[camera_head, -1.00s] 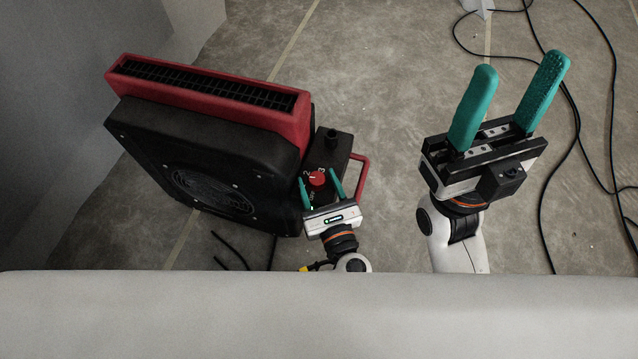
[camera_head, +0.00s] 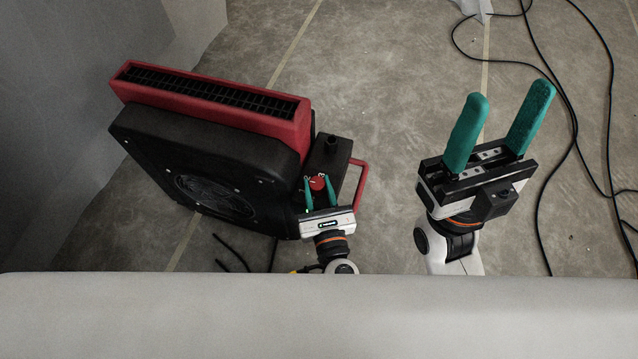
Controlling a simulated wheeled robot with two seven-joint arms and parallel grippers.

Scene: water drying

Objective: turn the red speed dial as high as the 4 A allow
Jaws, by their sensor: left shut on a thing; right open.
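The red speed dial (camera_head: 317,183) sits on the black control box (camera_head: 329,156) at the right side of the red and black blower (camera_head: 205,150). Small white marks show around the dial; they are too small to read surely. My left gripper (camera_head: 319,186) is shut on the dial, with a green finger on each side of it. The fingers hide part of the box face. My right gripper (camera_head: 510,120) is open and empty, its two green fingers pointing up, well to the right of the blower.
A red tube handle (camera_head: 361,186) stands out right of the control box. Black cables (camera_head: 572,120) run over the concrete floor at the far right. A grey wall (camera_head: 70,110) is at the left. A pale surface (camera_head: 320,315) fills the bottom.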

